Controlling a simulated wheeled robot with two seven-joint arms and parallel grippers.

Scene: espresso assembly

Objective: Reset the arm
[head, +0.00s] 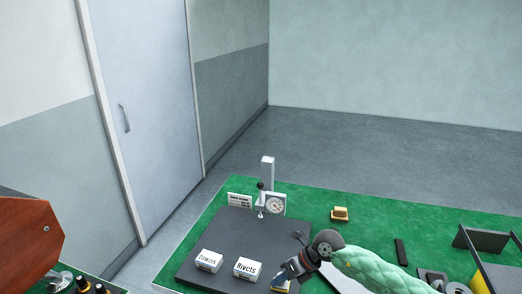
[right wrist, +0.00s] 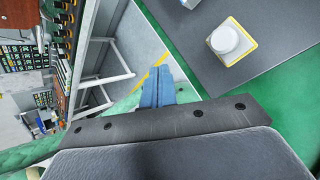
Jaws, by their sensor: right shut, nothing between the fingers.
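My right arm (head: 372,268), in a pale green padded sleeve, reaches in from the lower right in the head view. Its gripper (head: 285,280) is low in the picture, over or beside the front right part of the dark mat, and is partly cut off by the lower edge. In the right wrist view the blue fingers (right wrist: 157,88) are together with nothing between them. A white round piece on a yellow-edged base (right wrist: 231,40) lies on the dark mat, apart from the fingers. My left gripper is not in view.
On the green table (head: 330,192) lies a dark mat (head: 222,228) with two white boxes, one labelled Rivets (head: 247,268). A dial gauge on a stand (head: 272,204) is at its back.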

